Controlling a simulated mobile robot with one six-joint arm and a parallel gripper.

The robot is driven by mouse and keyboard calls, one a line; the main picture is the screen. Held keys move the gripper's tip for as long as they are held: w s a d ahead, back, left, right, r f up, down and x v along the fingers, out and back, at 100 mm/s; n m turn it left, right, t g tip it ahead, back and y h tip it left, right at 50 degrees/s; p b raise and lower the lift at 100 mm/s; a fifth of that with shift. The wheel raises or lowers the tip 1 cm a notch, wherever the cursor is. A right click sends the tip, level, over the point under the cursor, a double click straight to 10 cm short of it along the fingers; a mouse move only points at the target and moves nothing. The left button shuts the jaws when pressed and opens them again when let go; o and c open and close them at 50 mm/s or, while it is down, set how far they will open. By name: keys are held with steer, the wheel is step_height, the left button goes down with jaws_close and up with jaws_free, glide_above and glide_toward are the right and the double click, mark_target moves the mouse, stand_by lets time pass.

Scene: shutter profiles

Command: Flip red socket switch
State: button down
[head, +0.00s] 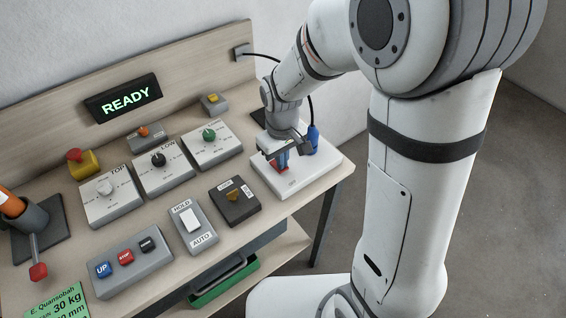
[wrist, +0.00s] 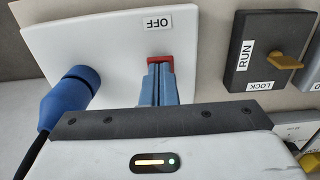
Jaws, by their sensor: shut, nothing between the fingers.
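The red socket switch (head: 273,164) sits on a white socket plate (head: 318,165) at the right end of the bench in the head view. In the wrist view, the red switch (wrist: 159,60) shows as a small red edge just beyond my fingertips, next to a label reading OFF. My gripper (head: 284,163) is shut and empty, with its blue-grey fingers (wrist: 158,84) pointing at the switch. The fingertips are at or very close to it; I cannot tell whether they touch. The fingers hide most of the switch, so its tilt cannot be seen.
A blue plug (wrist: 70,97) with a black cable sits on the same plate, beside my gripper. A dark RUN/LOCK box with a yellow knob (head: 232,194) stands to the left. A HOLD/AUTO switch (head: 191,220) and several dial boxes fill the bench. The display (head: 124,98) reads READY.

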steer(key=shift+f, duration=0.25)
steer(key=shift+r, duration=0.1)
steer(key=shift+r+p, duration=2.5)
steer(key=shift+r, duration=1)
steer(key=s+d+r+m+t, duration=0.3)
steer(key=s+d+r+m, duration=0.3)
steer(key=s+d+r, duration=0.6)
steer(key=shift+s+d+r+m, duration=0.2)
steer(key=shift+s+d+m, duration=0.2)
steer(key=shift+d, duration=0.3)
